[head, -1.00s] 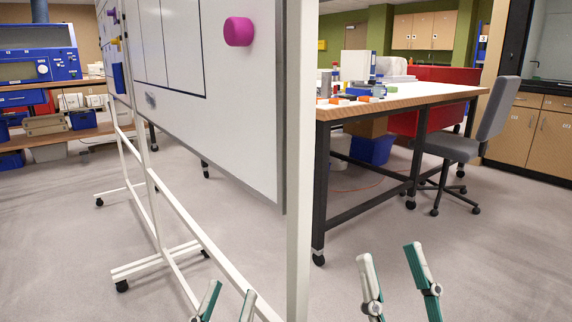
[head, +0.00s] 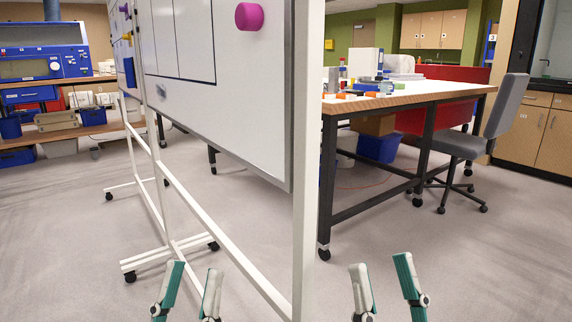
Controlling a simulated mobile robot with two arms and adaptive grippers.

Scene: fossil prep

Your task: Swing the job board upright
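The job board (head: 225,100) is a white panel with black ruled lines, hung in a white wheeled frame (head: 306,150). It fills the upper left and middle of the head view, seen at a steep angle; its top is out of view. A magenta knob-like piece (head: 249,17) is on its face near the right edge. My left gripper (head: 192,275) is open and empty, low in the picture in front of the frame's lower bar. My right gripper (head: 382,274) is open and empty, to the right of the frame's near post. Neither visibly touches the board.
A workbench (head: 408,101) with small items on top stands at the right, with a grey chair (head: 490,130) beside it. Shelves with blue bins (head: 92,117) are at the far left. The frame's castered foot (head: 165,262) reaches across the floor. Open floor (head: 450,265) lies at lower right.

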